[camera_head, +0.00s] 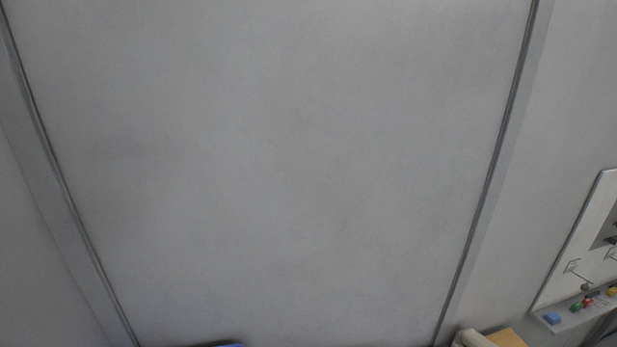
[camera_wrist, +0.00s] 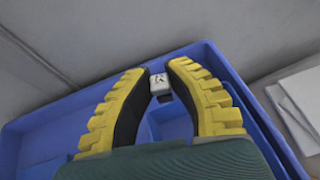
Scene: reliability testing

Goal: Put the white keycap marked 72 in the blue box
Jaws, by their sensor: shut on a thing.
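In the wrist view, my gripper (camera_wrist: 160,75) has yellow ridged fingers with black inner pads. Its tips are shut on a small white keycap (camera_wrist: 158,84) with a dark marking too small to read. The blue box (camera_wrist: 222,66) spreads below the fingers, and the keycap shows over its inside, near the far wall. I cannot tell how high the keycap is above the box floor. A small dark patch just below the keycap is unclear. The head view does not show the gripper or keycap.
White sheets or a pad (camera_wrist: 298,98) lie right of the box. A grey wall stands behind it.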

